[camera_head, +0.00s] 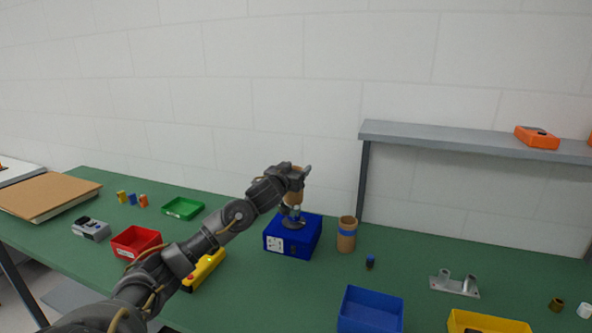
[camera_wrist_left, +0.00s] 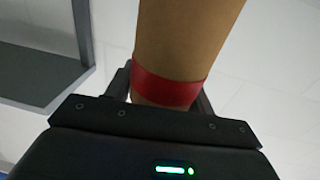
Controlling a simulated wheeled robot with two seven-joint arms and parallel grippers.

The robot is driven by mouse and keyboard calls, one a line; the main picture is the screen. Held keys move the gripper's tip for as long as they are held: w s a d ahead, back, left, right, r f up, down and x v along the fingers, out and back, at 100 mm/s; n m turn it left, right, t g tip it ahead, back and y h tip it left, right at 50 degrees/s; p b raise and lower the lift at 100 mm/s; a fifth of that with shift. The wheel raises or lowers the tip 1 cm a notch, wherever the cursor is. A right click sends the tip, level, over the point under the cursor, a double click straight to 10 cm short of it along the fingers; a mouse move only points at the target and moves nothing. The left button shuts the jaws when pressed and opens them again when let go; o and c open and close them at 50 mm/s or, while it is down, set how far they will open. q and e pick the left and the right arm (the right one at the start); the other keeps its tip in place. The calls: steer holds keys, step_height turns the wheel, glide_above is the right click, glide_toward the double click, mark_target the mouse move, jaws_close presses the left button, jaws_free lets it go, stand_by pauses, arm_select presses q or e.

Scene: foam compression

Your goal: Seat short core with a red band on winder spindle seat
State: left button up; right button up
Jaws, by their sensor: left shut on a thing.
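The short core with a red band (camera_wrist_left: 185,50) is a brown tube that fills the upper middle of the left wrist view. Its red band sits close to the gripper body. In the head view the core (camera_head: 293,199) shows partly below my left gripper (camera_head: 296,178), which is shut on it. The winder is a blue box (camera_head: 290,238) on the table, with a grey round spindle seat (camera_head: 293,222) on top. The core is above the seat; the gap between them is hard to make out. My right gripper is not in view.
A brown core with a blue band (camera_head: 346,235) stands just right of the winder. A small dark piece (camera_head: 370,263) and a blue bin (camera_head: 371,311) are nearby. A grey shelf (camera_head: 470,141) overhangs the back right. A red bin (camera_head: 136,242) stands at the left.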

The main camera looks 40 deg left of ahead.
mark_target(290, 197)
arm_select(q)
steer(key=shift+f+b, duration=2.4)
steer(key=shift+f, duration=1.5)
steer(key=o, duration=1.3)
steer(key=b+v, duration=0.1)
steer(key=v, duration=0.9)
steer(key=shift+s+b, duration=0.3)
steer(key=shift+s, duration=0.05)
